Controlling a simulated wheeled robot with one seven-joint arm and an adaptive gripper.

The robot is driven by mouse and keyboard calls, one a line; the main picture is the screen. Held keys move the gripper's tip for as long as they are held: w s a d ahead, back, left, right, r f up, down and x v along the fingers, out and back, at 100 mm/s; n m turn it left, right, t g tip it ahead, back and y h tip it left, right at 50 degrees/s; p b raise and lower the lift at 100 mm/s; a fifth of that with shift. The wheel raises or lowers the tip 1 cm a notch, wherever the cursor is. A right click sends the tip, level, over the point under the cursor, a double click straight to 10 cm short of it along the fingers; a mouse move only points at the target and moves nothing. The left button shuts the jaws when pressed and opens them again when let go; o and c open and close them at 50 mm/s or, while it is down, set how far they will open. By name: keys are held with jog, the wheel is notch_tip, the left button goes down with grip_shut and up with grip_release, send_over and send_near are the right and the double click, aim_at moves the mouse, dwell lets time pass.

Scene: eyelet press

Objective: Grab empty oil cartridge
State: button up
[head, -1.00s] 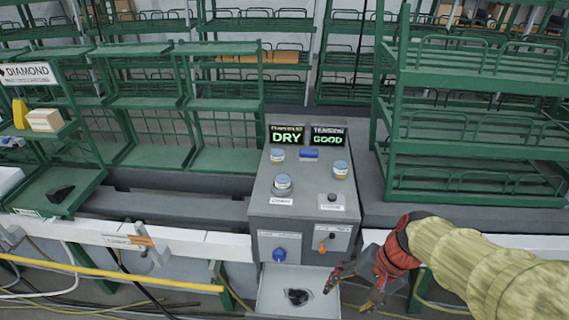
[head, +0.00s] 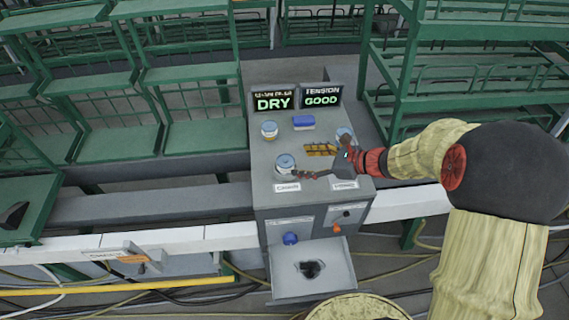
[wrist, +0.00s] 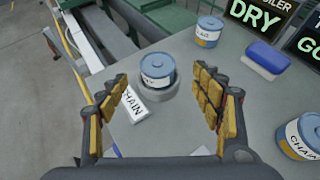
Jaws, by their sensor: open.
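A blue-topped cartridge (head: 285,162) stands upright in a round socket at the front left of the grey machine top. In the wrist view this cartridge (wrist: 157,70) is ahead, in the gap between the fingers. My gripper (head: 309,163) is open and empty, coming from the right, its fingers directed at the cartridge; I see no contact. Two similar cartridges stand on the top, one at the back left (head: 269,130) and one at the right (head: 345,135), partly behind my gripper. In the wrist view the right one (wrist: 303,137) reads "CHAIN". I cannot see which is empty.
The oiler display (head: 273,102) reads DRY; the tension display (head: 321,96) reads GOOD. An open tray (head: 335,270) with a dark spot juts out below. Green racks (head: 460,75) stand at the right.

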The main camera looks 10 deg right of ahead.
aim_at(289, 162)
jog(key=b+x, duration=0.1)
jog(key=x, duration=0.4)
jog(key=shift+s+a+f, duration=0.1)
jog(key=shift+a+f, duration=0.05)
jog(key=shift+a, duration=0.1)
jog(key=shift+w+a+f, duration=0.1)
jog(key=shift+w+a, duration=0.15)
jog(key=shift+a, duration=0.1)
jog(key=shift+c, duration=1)
jog(key=c, duration=1)
